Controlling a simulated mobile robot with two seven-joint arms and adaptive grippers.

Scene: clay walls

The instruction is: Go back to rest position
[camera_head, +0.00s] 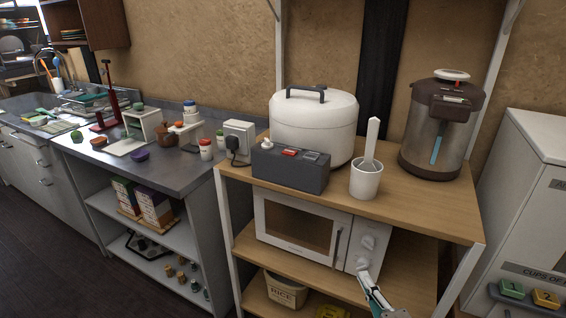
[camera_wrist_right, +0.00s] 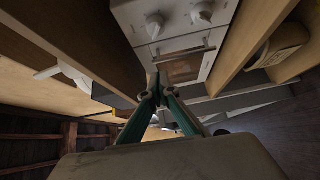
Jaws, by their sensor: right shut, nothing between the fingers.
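My right gripper (camera_head: 366,282) shows at the bottom of the head view, in front of the lower right of the white microwave (camera_head: 290,248). Its teal fingers are closed together with nothing between them. In the right wrist view the closed fingertips (camera_wrist_right: 157,82) point toward the microwave front (camera_wrist_right: 185,38), with its knobs and handle seen at a tilt. I cannot tell whether the fingertips touch the microwave. My left gripper is not in view.
The wooden shelf top (camera_head: 420,207) holds a rice cooker (camera_head: 315,125), a grey switch box (camera_head: 290,168), a white cup (camera_head: 366,181) and a water boiler (camera_head: 437,130). A rice bin (camera_head: 285,291) stands below. A white cabinet (camera_head: 525,200) is at right; dark floor (camera_head: 60,250) lies open at left.

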